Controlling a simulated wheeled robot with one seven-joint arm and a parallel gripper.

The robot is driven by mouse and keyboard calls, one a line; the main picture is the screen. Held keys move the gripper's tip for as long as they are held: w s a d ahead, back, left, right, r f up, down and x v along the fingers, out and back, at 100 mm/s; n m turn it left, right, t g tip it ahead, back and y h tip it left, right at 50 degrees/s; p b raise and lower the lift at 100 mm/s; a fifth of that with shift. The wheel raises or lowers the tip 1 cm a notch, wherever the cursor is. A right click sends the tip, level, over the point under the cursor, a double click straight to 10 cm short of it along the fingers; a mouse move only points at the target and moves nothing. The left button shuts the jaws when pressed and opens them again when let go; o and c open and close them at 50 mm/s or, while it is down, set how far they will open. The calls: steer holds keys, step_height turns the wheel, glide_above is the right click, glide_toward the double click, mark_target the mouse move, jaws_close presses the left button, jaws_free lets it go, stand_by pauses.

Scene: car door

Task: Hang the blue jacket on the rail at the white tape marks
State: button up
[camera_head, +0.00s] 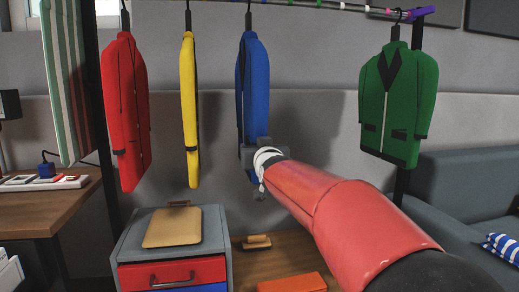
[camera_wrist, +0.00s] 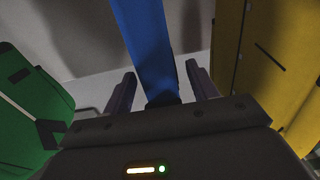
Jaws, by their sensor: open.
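The blue jacket (camera_head: 256,80) hangs edge-on from a dark hanger below the rail (camera_head: 290,3), between the yellow and green jackets. My gripper (camera_head: 256,152) is at its lower part, partly hiding its hem. In the wrist view the blue jacket (camera_wrist: 146,45) runs between the two spread fingers of my gripper (camera_wrist: 160,70), with gaps on both sides. The gripper is open. The rail carries small coloured marks, with pale ones (camera_head: 368,9) between the blue and green jackets.
A red jacket (camera_head: 125,110) and yellow jacket (camera_head: 188,110) hang to the left, the green jacket (camera_head: 398,105) to the right. A drawer cabinet (camera_head: 172,250) stands below with a tan board on top. A sofa (camera_head: 455,200) is at right. Room is free between blue and green.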

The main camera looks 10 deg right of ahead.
steer(key=w, duration=0.3)
steer(key=shift+w+p, duration=0.25)
steer(key=shift+p, duration=0.15)
